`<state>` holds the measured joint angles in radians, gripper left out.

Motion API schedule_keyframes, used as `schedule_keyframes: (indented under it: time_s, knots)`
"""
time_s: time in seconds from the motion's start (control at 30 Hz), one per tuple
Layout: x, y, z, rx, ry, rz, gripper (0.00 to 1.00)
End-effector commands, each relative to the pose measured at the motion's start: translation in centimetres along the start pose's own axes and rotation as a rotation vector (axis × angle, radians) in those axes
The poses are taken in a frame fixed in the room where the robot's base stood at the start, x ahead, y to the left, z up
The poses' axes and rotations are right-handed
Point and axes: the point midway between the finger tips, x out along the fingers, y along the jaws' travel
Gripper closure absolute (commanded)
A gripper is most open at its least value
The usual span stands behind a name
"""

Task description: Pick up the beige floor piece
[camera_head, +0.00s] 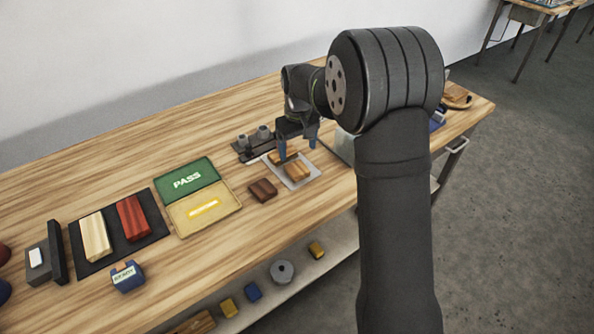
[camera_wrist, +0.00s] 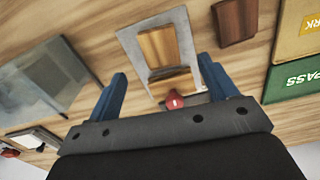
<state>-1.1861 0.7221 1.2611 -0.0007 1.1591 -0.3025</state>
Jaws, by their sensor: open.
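My gripper (camera_head: 297,143) is open, pointing down above a grey plate (camera_head: 313,174) with tan wooden pieces on it. One tan piece (camera_head: 297,171) lies towards the plate's near side, and another (camera_head: 283,157) lies behind it, partly hidden by my gripper. In the wrist view the blue fingers (camera_wrist: 163,86) stand apart with nothing gripped, and the tan piece (camera_wrist: 158,47) lies ahead of the gap between them. A pale cream block (camera_head: 95,236) lies on a black mat at the left, far from my gripper. I cannot tell which of these is the beige floor piece.
A dark brown block (camera_head: 262,190) lies just left of the plate. Further left are a green and yellow PASS tray (camera_head: 174,168), a red block (camera_head: 133,218) on the black mat (camera_head: 115,247) and a blue sign holder (camera_head: 127,277). A dark fixture (camera_head: 250,150) stands behind.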

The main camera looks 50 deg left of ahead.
Motion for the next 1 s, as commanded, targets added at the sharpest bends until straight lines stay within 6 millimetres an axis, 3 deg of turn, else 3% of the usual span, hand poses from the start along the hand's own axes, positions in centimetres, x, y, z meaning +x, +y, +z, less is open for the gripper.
schedule_keyframes:
  time_s: [0.13,0.43,0.7,0.93,1.0]
  knots:
    - [2.1,0.0,0.0,0.001,-0.001,-0.001,0.22]
    - [4.0,0.1,-0.3,0.001,-0.001,-0.001,0.22]
    - [7.7,0.1,-0.8,0.001,0.002,-0.002,0.22]
    - [8.0,0.1,-0.8,0.001,0.003,-0.002,0.22]
    - [8.0,0.1,-0.8,0.001,0.003,-0.002,0.34]
